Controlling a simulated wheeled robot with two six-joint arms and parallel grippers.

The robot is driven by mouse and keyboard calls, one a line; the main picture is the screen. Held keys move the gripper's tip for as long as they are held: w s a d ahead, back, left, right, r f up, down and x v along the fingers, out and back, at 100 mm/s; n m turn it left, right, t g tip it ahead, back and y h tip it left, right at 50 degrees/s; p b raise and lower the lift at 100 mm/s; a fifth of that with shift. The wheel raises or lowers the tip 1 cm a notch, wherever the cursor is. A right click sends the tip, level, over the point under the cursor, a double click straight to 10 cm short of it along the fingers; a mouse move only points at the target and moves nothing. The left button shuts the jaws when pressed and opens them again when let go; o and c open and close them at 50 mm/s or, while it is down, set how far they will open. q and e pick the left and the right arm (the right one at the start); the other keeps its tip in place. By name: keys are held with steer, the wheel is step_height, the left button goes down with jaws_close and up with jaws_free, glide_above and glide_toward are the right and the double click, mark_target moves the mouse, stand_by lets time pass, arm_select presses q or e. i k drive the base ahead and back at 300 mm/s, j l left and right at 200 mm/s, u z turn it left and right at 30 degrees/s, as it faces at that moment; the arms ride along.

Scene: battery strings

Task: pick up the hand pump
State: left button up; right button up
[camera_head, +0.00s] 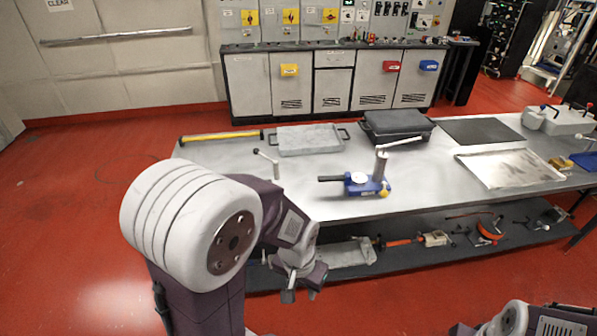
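The hand pump (366,186) is a blue device with a round white gauge face, a dark handle pointing left and a silver upright cylinder with a lever slanting up to the right. It stands near the front edge of the steel table. My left gripper (301,294) hangs in front of the table edge, below and to the left of the pump, apart from it. Its two fingers point down with a gap between them, and nothing shows in them. Part of my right arm shows at the bottom right; its gripper is out of the picture.
The steel table (232,151) also holds a yellow tube (220,136), a grey tray (307,139), a dark case (396,124), a black mat (481,130) and a shallow metal tray (511,168). A small lever (268,162) stands at its left. Several tools lie on the lower shelf.

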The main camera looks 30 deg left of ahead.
mark_target(357, 184)
steer(key=u, duration=0.4)
steer(key=i+l+u, duration=0.1)
steer(key=i, duration=0.3)
steer(key=i+l, duration=0.35)
steer(key=i+l+u, duration=0.15)
steer(key=i, duration=0.3)
steer(key=l, duration=0.1)
